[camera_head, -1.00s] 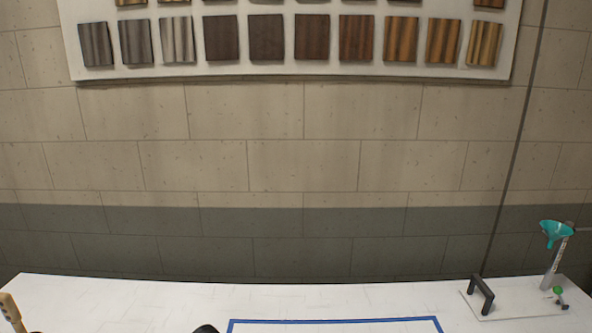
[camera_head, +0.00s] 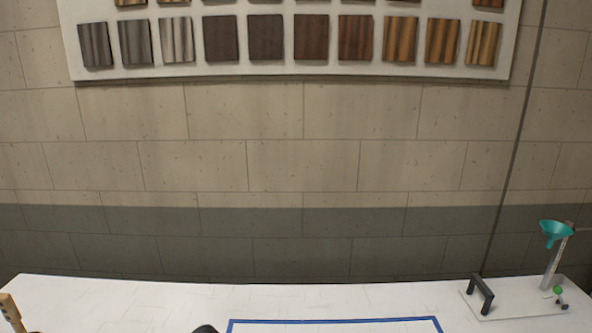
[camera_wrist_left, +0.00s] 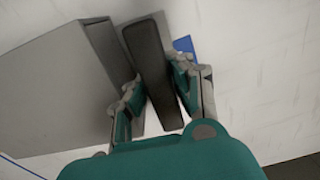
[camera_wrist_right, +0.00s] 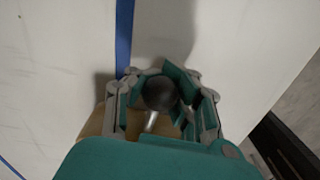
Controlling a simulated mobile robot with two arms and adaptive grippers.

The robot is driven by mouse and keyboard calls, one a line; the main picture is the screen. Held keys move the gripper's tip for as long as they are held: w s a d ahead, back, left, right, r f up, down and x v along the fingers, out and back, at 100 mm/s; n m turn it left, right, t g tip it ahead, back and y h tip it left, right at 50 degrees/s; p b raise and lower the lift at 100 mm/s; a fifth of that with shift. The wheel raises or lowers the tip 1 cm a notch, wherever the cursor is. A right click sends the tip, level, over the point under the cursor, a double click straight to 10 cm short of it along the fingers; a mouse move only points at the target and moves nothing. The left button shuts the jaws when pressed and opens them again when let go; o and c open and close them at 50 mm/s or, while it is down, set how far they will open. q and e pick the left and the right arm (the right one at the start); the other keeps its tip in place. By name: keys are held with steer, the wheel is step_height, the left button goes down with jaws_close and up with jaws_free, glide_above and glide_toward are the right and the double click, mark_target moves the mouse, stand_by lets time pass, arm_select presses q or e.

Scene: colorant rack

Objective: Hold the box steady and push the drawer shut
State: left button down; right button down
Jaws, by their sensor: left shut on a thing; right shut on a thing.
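In the left wrist view a grey box (camera_wrist_left: 60,85) stands on the white table, with a dark upright bar (camera_wrist_left: 150,55) beside it. My left gripper (camera_wrist_left: 157,85) is closed around this bar. In the right wrist view my right gripper (camera_wrist_right: 163,84) is closed around a dark round knob (camera_wrist_right: 160,94) on a short metal stem. A tan surface (camera_wrist_right: 95,122) shows below the knob, mostly hidden by the gripper; I cannot tell how far the drawer is out. Neither gripper nor the box shows clearly in the head view.
Blue tape (camera_head: 330,321) marks a rectangle on the white table (camera_head: 120,295). At the right stand a black handle (camera_head: 481,293) on a plate and a teal funnel (camera_head: 555,232) on a stand. A tan wooden object (camera_head: 12,312) is at the left edge.

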arm_select(q)
steer(key=shift+d, duration=0.2)
arm_select(e)
steer(key=shift+a, duration=0.8)
steer(key=shift+w+a, duration=0.1)
steer(key=shift+a, duration=0.9)
steer(key=shift+w+a, duration=0.2)
steer(key=shift+a, duration=0.9)
steer(key=shift+w+a, duration=0.1)
steer(key=shift+a, duration=0.9)
